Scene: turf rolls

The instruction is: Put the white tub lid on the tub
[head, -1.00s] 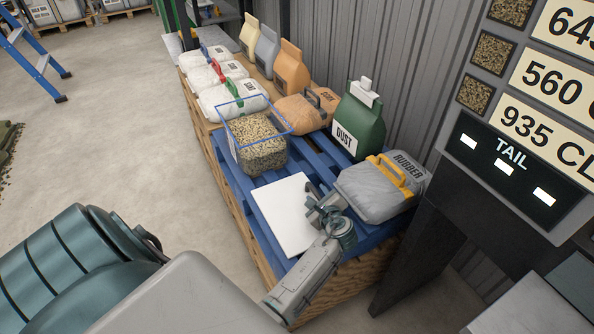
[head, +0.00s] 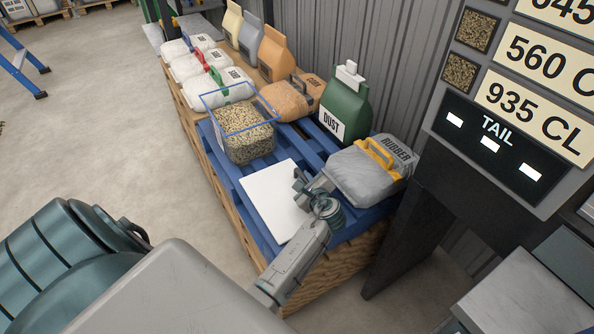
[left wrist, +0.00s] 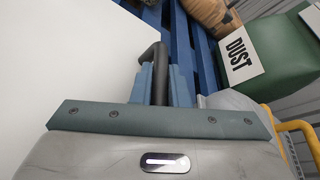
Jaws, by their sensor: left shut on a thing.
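The white tub lid (head: 272,201) is a flat square panel at the front of the blue pallet. It also shows in the left wrist view (left wrist: 55,50). My left gripper (head: 303,188) is at the lid's right side. In the left wrist view, its fingers (left wrist: 156,82) are shut on the lid's dark handle (left wrist: 153,55). I cannot tell whether the lid touches the pallet or hangs just above it. The tub (head: 246,140) is clear with a blue rim, open on top and holds tan granules. It stands behind the lid. My right gripper is not in view.
A grey RUBBER bag (head: 365,180) with a yellow handle lies close right of my left gripper. A green DUST bag (head: 348,105) stands behind it. Several white bags (head: 220,88) lie behind the tub. The blue pallet (head: 226,160) ends at open floor on the left.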

